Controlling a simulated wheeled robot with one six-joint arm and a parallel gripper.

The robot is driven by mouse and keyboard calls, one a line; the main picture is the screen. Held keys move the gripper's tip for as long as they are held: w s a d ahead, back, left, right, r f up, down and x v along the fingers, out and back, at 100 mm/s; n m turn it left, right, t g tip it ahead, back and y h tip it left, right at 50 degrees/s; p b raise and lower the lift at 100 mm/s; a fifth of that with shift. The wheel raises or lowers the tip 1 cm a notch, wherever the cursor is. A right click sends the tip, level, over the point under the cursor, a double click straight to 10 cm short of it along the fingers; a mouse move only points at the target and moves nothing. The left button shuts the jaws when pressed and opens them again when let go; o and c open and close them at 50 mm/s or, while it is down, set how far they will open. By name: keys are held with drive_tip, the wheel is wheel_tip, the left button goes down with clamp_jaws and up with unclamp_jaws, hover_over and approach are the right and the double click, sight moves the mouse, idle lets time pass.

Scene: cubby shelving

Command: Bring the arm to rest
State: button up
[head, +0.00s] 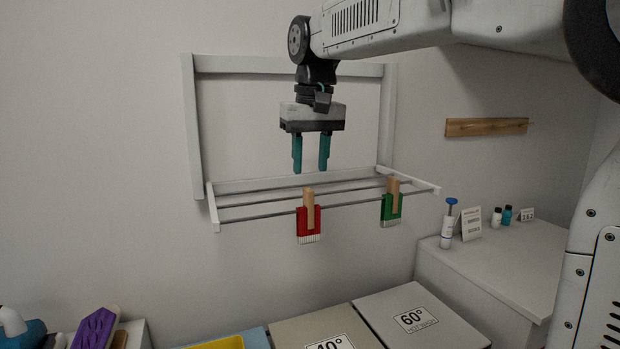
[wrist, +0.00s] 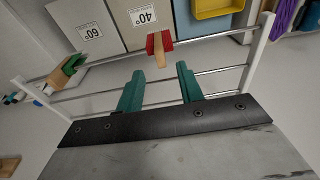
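My gripper (head: 311,160) hangs pointing down above the white wall-mounted drying rack (head: 189,130). Its two teal fingers are apart with nothing between them, and they also show open in the wrist view (wrist: 160,88). A red brush with a wooden handle (head: 309,224) hangs on the front rod, below the gripper. It also shows in the wrist view (wrist: 157,42), beyond the fingertips and apart from them. A green brush with a wooden handle (head: 391,207) hangs on the rod to the right; in the wrist view it is at the left (wrist: 70,67).
Below the rack are bins labelled 40° (head: 300,325) and 60° (head: 400,300), and a yellow tray (head: 222,344). A white counter (head: 500,265) at right holds a blue-topped bottle (head: 448,225) and small bottles (head: 507,215). A wooden wall rail (head: 486,127) is at right.

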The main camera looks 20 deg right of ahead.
drive_tip(key=shift+r, duration=0.6)
drive_tip(key=s+d+f, duration=0.1)
drive_tip(key=s+f, duration=0.9)
drive_tip(key=s, duration=0.4)
drive_tip(key=s+d+f, duration=0.2)
drive_tip(key=s+f, duration=0.8)
drive_tip(key=s, duration=0.5)
drive_tip(key=shift+f, duration=0.2)
drive_tip(key=shift+d, duration=0.1)
